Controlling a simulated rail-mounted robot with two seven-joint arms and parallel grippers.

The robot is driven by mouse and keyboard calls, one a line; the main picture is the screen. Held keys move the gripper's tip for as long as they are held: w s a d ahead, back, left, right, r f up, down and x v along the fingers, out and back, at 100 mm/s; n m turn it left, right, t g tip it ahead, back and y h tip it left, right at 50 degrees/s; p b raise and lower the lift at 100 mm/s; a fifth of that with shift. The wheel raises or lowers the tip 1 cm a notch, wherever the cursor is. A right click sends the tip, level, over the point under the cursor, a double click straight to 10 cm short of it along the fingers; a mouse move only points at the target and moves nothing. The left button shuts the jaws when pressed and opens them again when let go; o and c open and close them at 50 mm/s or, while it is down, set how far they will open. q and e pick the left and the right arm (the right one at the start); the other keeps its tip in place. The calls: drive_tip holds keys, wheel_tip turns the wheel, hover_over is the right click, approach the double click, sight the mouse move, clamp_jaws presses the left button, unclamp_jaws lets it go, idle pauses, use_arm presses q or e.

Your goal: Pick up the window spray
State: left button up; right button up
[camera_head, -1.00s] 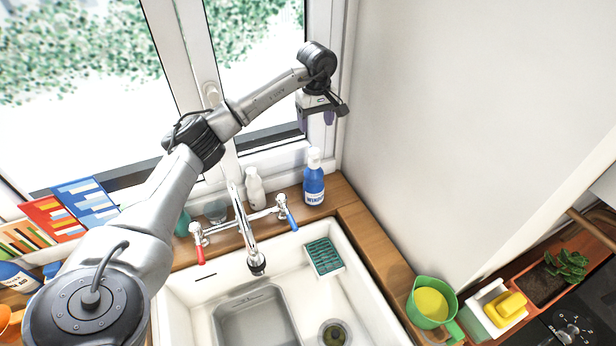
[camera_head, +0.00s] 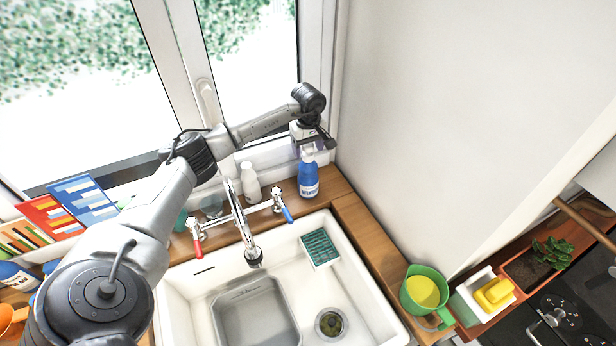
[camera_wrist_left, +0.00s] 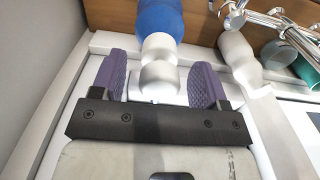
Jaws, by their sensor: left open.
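The window spray (camera_head: 308,180) is a blue bottle with a white top and a label, standing upright in the corner of the wooden counter behind the sink. It also shows in the left wrist view (camera_wrist_left: 160,20), its white neck and cap between the two purple finger pads. My left gripper (camera_head: 309,150) is right at the bottle's top, pointing down. In the left wrist view the gripper (camera_wrist_left: 158,82) is open, with a gap between each pad and the white cap. My right gripper is not in view.
A white bottle (camera_head: 249,182) stands left of the spray, and the tap (camera_head: 243,222) rises in front of it. The window frame is close behind and the wall close on the right. The sink (camera_head: 172,290) lies in front, with a green sponge holder (camera_head: 320,248) on its ledge.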

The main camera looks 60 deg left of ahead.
use_arm(q)
drive_tip(key=shift+f, duration=0.8)
clamp_jaws()
drive_tip(key=shift+r, duration=0.1)
